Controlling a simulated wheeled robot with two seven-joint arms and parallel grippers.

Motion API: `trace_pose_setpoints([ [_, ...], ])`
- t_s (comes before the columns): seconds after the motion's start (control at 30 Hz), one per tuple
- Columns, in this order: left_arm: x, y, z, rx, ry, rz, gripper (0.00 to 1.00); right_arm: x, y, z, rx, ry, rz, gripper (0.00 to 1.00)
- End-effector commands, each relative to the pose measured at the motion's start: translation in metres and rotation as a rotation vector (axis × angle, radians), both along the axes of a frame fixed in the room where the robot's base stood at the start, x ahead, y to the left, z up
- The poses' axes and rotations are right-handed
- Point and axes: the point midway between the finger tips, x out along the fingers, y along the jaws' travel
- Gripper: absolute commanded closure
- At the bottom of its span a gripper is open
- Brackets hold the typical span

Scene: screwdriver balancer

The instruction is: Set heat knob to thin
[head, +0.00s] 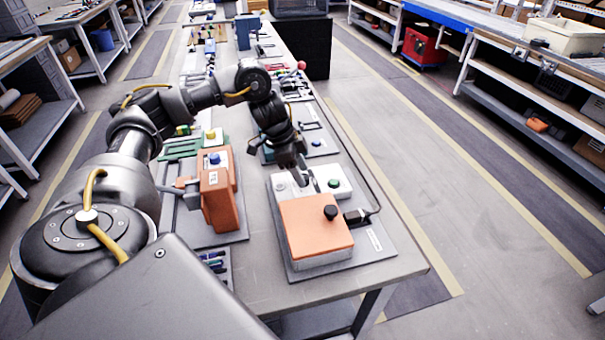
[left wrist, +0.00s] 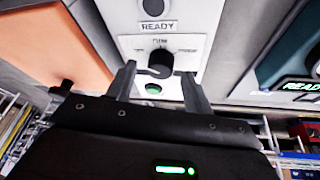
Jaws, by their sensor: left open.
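In the left wrist view a black heat knob (left wrist: 161,62) sits on a white panel (left wrist: 122,20) below a READY label. Small markings stand around the knob, too blurred to read surely. My left gripper (left wrist: 160,86) is open, with one finger to each side of the knob; I cannot tell whether either touches it. In the head view my left gripper (head: 310,180) reaches down over the white control box (head: 341,174) behind an orange block. The knob is hidden there by the gripper. My right gripper is not in view.
A green button (left wrist: 153,88) lies just below the knob, between the fingers. The orange block (head: 316,232) with a black knob stands in front of the white box. Another orange device (head: 217,200) stands to the left. The bench's near right corner is clear.

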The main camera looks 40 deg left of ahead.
Motion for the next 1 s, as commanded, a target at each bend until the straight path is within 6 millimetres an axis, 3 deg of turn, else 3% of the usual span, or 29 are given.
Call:
trace_pose_setpoints([
  [0.43, 0.0023, -0.0039, -0.0094, 0.001, -0.001, -0.001, 0.50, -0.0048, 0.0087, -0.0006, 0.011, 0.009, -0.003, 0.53],
  [0.77, 0.0022, -0.0041, -0.0092, 0.000, -0.001, -0.002, 0.93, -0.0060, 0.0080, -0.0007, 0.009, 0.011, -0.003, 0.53],
  [1.0, 0.0022, -0.0042, -0.0084, 0.000, 0.000, -0.022, 0.93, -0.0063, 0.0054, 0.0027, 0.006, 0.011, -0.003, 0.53],
])
